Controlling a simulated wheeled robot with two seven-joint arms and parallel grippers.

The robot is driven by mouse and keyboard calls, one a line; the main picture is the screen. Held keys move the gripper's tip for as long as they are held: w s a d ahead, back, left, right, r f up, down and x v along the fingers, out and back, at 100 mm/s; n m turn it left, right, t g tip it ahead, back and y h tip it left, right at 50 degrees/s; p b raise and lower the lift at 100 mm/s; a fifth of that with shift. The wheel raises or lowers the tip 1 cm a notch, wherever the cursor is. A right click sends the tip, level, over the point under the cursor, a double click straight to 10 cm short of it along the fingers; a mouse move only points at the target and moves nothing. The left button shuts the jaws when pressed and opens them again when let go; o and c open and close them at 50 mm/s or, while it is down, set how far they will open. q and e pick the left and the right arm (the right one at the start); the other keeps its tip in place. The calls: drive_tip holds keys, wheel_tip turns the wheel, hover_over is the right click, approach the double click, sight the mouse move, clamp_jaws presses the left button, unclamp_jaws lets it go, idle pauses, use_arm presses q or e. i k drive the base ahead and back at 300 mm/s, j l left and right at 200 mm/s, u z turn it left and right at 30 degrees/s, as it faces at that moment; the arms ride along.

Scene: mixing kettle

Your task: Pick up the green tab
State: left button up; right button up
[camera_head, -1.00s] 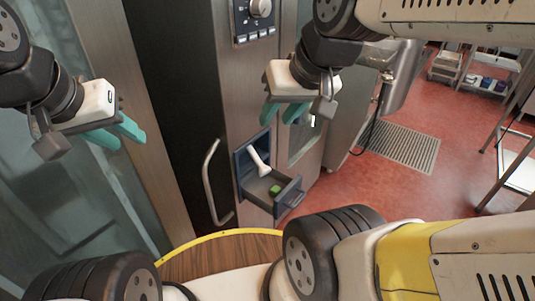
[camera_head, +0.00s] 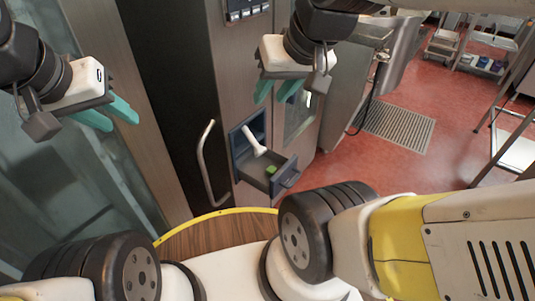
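The small green tab (camera_head: 271,170) lies inside an open grey drawer (camera_head: 262,183) that sticks out of the metal cabinet. A white handled object (camera_head: 254,141) leans in the same drawer, behind the tab. My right gripper (camera_head: 276,92), with teal fingers, hangs above the drawer, well apart from the tab. Its two fingers are apart with nothing between them. My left gripper (camera_head: 109,113) is at the left, in front of the glass door, with its two teal fingers apart and empty.
A curved metal door handle (camera_head: 205,165) stands just left of the drawer. A control panel (camera_head: 246,9) is on the cabinet above. A floor grate (camera_head: 398,127), shelves (camera_head: 488,50) and a metal-legged table are at the right. Red floor lies open right of the cabinet.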

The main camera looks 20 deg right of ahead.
sight(271, 171)
drive_tip(key=i+l+z, duration=0.15)
drive_tip(key=z, duration=0.2)
drive_tip(key=i+l+z, duration=0.1)
drive_tip(key=z, duration=0.25)
drive_tip(key=i+z, duration=0.2)
drive_tip(key=z, duration=0.15)
